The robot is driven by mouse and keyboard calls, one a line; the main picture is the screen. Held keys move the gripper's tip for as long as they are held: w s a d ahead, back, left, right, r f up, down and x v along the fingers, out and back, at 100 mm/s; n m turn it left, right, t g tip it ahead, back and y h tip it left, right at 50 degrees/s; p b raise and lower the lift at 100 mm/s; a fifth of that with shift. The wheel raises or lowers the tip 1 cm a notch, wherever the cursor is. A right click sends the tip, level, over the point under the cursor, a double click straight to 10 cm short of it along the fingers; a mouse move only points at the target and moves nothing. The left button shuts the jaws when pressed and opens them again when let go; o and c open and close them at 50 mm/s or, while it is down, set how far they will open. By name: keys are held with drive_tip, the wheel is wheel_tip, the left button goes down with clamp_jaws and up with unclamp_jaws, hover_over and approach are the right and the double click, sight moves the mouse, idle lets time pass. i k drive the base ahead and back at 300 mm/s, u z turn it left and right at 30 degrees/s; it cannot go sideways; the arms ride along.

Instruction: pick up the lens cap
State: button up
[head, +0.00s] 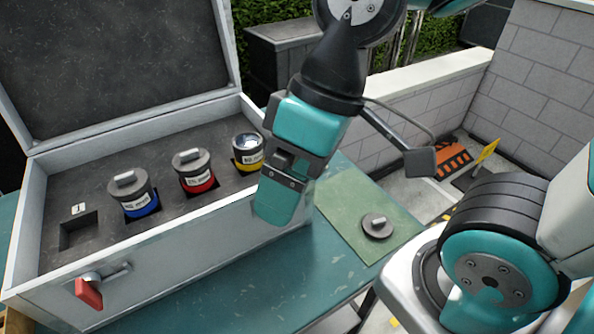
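The lens cap (378,227) is a dark grey disc with a small pale grip on top. It lies flat on a green mat (340,205) on the table, right of the open case. My gripper (276,208) hangs in front of the case's right end, to the left of the lens cap and apart from it. Its teal finger is seen from the side, so its opening is hidden. I cannot tell whether anything is between the fingers.
The open grey case (190,262) holds a blue-banded lens (141,205) and a red-banded lens (199,185), both capped. A yellow-banded lens (248,158) shows bare glass. One slot (79,232) at left is empty. The teal table (270,280) is clear in front.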

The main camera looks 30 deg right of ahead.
sight(377, 226)
drive_tip(key=z, duration=1.6)
drive_tip(key=k, duration=0.9)
drive_tip(key=u, duration=0.95)
drive_tip(key=i, duration=0.5)
